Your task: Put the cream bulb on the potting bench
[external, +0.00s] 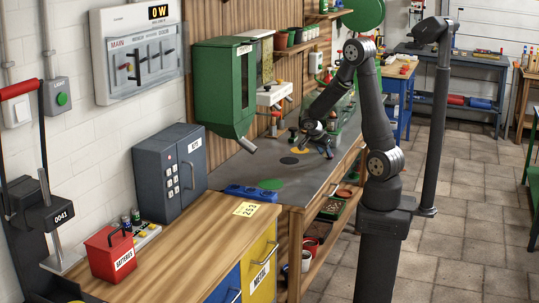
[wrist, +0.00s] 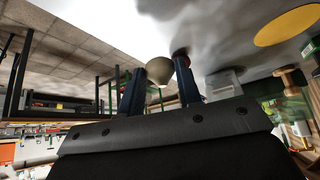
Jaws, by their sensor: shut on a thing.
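My gripper (external: 318,143) is over the far part of the potting bench's grey top (external: 238,172) in the external view. In the wrist view my gripper (wrist: 159,86) has its two dark fingers on either side of the cream bulb (wrist: 160,70) and is shut on it. The bulb is a pale rounded shape, partly sticking out past the fingertips. I cannot make out the bulb in the external view. The grey bench surface fills the top of the wrist view; whether the bulb touches it I cannot tell.
The bench top has a yellow disc (external: 300,150), a dark disc (external: 289,161) and a green disc (external: 271,184). A blue tray-like item (external: 250,193) lies at its near edge. A green hopper (external: 224,88) stands along the wall. A clear container (wrist: 222,84) shows near the fingers.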

